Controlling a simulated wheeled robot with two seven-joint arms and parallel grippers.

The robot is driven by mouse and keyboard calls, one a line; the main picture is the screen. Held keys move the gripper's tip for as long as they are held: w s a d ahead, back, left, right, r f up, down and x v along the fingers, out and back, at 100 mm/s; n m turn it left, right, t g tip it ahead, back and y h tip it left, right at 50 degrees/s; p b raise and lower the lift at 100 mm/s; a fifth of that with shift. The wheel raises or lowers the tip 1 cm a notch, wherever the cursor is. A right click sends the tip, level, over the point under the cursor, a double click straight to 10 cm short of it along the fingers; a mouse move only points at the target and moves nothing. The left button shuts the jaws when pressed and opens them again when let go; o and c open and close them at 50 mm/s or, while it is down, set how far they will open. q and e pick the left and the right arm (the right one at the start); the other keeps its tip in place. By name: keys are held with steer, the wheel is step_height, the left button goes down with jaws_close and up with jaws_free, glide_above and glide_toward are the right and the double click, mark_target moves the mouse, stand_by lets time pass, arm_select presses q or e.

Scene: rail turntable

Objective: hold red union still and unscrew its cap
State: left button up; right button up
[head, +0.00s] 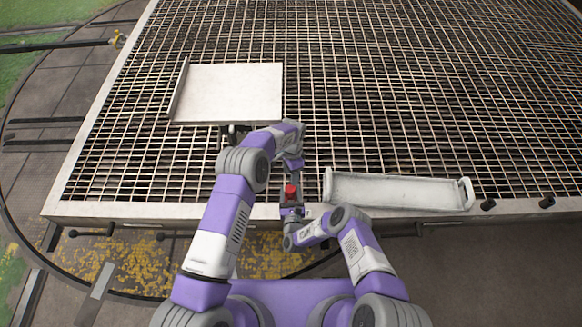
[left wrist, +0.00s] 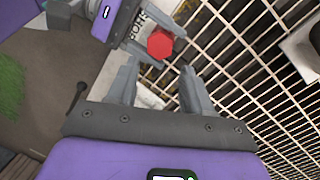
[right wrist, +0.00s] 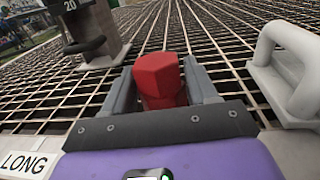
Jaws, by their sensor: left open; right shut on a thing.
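The red union (head: 291,191) stands over the near edge of the grating in the head view. Its hexagonal red top shows in the left wrist view (left wrist: 160,44), and its side shows in the right wrist view (right wrist: 159,82). My right gripper (right wrist: 158,88) is shut on the union, one finger on each side. My left gripper (left wrist: 159,70) is open and empty; in the left wrist view the union appears beyond its fingertips, apart from them. In the head view the left arm's wrist covers most of that gripper. I cannot tell the seam between cap and body.
A white tray with end handles (head: 400,190) lies right of the union; one handle is close in the right wrist view (right wrist: 300,75). A pale flat panel (head: 230,92) lies farther back left. A post marked 20 (right wrist: 95,35) stands upper left. Open grating surrounds them.

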mark_target(290, 189)
arm_select(q)
steer(key=f, duration=0.2)
steer(key=s+f, duration=0.1)
steer(key=f, duration=0.5)
steer(key=shift+s+a, duration=0.1)
steer(key=shift+s, duration=0.05)
steer(key=shift+r, duration=0.1)
steer(key=c, duration=0.7)
steer(key=shift+n, duration=0.8)
steer(key=n, duration=0.3)
steer(key=shift+n+h, duration=0.4)
jaws_close()
steer(key=shift+a+n, duration=0.1)
steer(key=shift+n, duration=0.3)
steer(key=shift+s, duration=0.1)
